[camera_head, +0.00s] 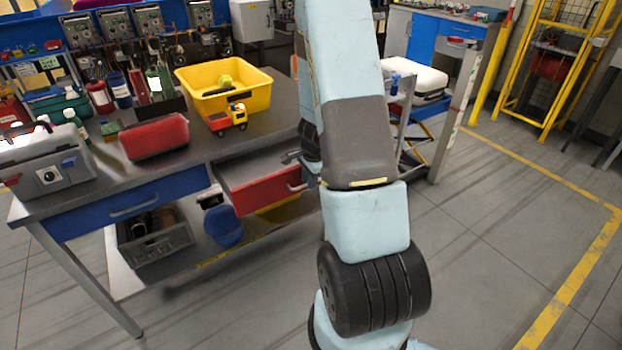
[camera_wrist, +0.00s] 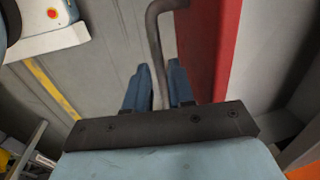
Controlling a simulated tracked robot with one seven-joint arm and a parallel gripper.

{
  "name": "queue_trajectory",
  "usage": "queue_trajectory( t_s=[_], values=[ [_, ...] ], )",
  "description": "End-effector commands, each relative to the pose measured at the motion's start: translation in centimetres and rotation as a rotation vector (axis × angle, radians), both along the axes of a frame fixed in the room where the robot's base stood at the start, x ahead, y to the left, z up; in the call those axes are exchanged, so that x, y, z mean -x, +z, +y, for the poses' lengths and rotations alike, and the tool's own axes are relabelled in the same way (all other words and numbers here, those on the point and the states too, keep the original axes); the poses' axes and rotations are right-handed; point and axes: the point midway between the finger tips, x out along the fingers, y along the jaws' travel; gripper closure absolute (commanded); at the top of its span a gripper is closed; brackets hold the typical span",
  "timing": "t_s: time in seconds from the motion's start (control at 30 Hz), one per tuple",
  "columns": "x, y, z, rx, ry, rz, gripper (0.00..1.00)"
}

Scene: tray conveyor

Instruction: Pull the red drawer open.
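The red drawer (camera_head: 266,193) sits under the workbench top on its right side. It is partly pulled out, with its grey inside showing behind the red front. In the wrist view, the red front (camera_wrist: 208,45) runs upright on the right, with its grey bar handle (camera_wrist: 155,42) bent out to the left. My gripper (camera_wrist: 160,85) has its two blue fingers on either side of the handle, close together, and looks shut on it. The exact contact is hard to see. In the head view my arm hides the fingers and the drawer's right end.
A blue drawer (camera_head: 130,204) is shut to the left. On the workbench (camera_head: 208,150) are a yellow bin (camera_head: 190,82), a toy truck (camera_head: 228,118), a red case (camera_head: 153,137) and a grey toolbox (camera_head: 50,172). A blue container (camera_head: 230,228) stands below. The floor at front right is clear.

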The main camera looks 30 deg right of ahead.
Motion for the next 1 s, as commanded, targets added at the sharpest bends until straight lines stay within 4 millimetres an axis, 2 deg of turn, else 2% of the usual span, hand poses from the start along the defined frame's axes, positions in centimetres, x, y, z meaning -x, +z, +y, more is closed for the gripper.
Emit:
queue_trajectory(
  t_s=[0.23, 0.37, 1.0],
  values=[
    [0.0, 0.4, -0.2, 0.004, -0.002, -0.002, 0.77],
    [0.1, 1.4, -0.3, 0.005, -0.003, -0.004, 0.77],
    [1.9, 10.8, -0.3, 0.003, -0.001, -0.003, 0.77]
  ],
)
